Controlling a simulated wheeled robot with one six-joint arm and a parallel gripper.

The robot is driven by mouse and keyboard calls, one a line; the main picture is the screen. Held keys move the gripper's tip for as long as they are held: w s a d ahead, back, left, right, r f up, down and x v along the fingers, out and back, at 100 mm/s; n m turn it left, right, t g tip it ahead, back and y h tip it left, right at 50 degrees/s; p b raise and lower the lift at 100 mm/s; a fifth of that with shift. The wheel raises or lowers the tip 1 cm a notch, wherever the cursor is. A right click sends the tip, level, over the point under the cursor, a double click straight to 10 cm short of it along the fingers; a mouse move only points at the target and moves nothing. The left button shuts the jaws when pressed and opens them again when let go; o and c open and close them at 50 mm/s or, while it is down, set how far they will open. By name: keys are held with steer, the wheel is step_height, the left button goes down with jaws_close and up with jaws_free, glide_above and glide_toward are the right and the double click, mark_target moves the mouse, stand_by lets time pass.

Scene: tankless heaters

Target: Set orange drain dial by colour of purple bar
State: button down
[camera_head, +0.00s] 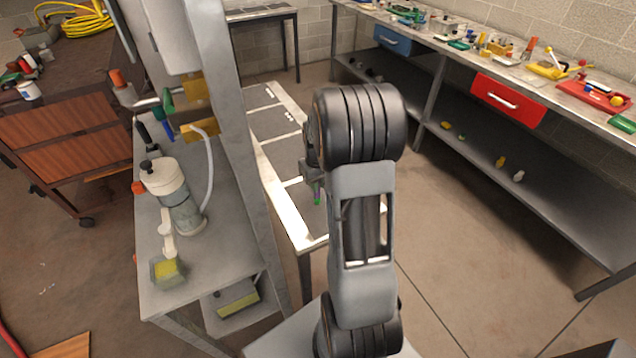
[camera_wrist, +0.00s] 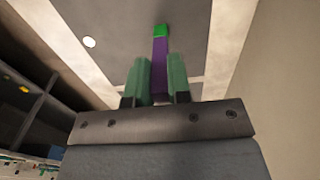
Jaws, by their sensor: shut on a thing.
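My gripper (camera_wrist: 160,84) is shut on the purple bar (camera_wrist: 160,60) in the wrist view, with one green finger on each side of it. The bar's far end is bright green (camera_wrist: 161,30). In the head view my gripper (camera_head: 313,178) is partly hidden by my arm, and the bar's green tip (camera_head: 317,202) hangs below it, over the table with white strips. An orange knob (camera_head: 138,187) shows at the left bench's edge, and an orange-topped part (camera_head: 117,79) is higher up. I cannot tell which is the drain dial.
The left bench (camera_head: 150,290) holds a pump-like device (camera_head: 165,178), a hose, and green and blue handles by a grey upright post. A table with white strips (camera_head: 312,243) lies beyond. A long workbench with drawers (camera_head: 507,100) runs right. The floor between is clear.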

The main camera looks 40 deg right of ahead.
steer(key=shift+f, duration=0.15)
steer(key=c, duration=1.5)
jaws_free()
steer(key=shift+f, duration=0.1)
steer(key=o, duration=0.4)
steer(key=shift+o, duration=0.2)
step_height(320, 180, up, 12)
steer(key=shift+r, duration=0.25)
